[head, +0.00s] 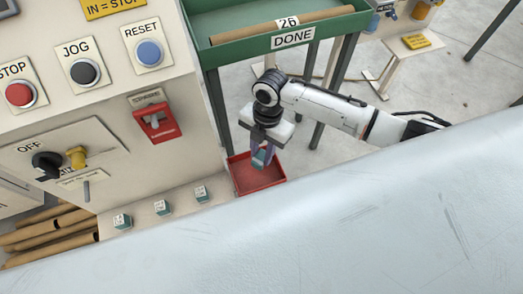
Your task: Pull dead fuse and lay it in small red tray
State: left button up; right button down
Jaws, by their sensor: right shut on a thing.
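The small red tray (240,175) sits at the lower middle of the head view, beside the machine's cabinet. My right gripper (262,160) points down over the tray, its arm coming in from the right. It is shut on a small teal fuse (261,158), which shows between the fingers over the tray. From this angle I cannot tell whether the fuse touches the tray floor. Several similar teal-and-white fuses (162,207) stand in a row on the ledge to the left. My left gripper is not in view.
A green DONE rack (290,38) holding a brown tube stands behind my right gripper. The cabinet panel (190,120) with a red switch (157,124) and buttons rises to the left. A large pale surface (330,230) fills the lower foreground. Brown tubes (50,230) lie at lower left.

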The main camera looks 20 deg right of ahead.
aim_at(264, 152)
jog(key=shift+f+b, duration=0.3)
jog(key=shift+f, duration=0.4)
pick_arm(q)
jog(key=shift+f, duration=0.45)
pick_arm(e)
jog(key=shift+r, duration=0.1)
jog(key=c, duration=1.3)
grip_release()
jog(key=shift+c, duration=0.2)
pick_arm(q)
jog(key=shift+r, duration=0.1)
pick_arm(e)
jog(key=r, duration=0.3)
jog(key=r+p, duration=0.1)
jog(key=r, duration=0.2)
jog(key=w+d+r+p, duration=0.1)
jog(key=r, duration=0.2)
jog(key=shift+r, duration=0.1)
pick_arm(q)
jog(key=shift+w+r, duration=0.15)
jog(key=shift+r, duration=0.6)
pick_arm(e)
jog(key=shift+d+r, duration=0.15)
jog(key=shift+r, duration=0.35)
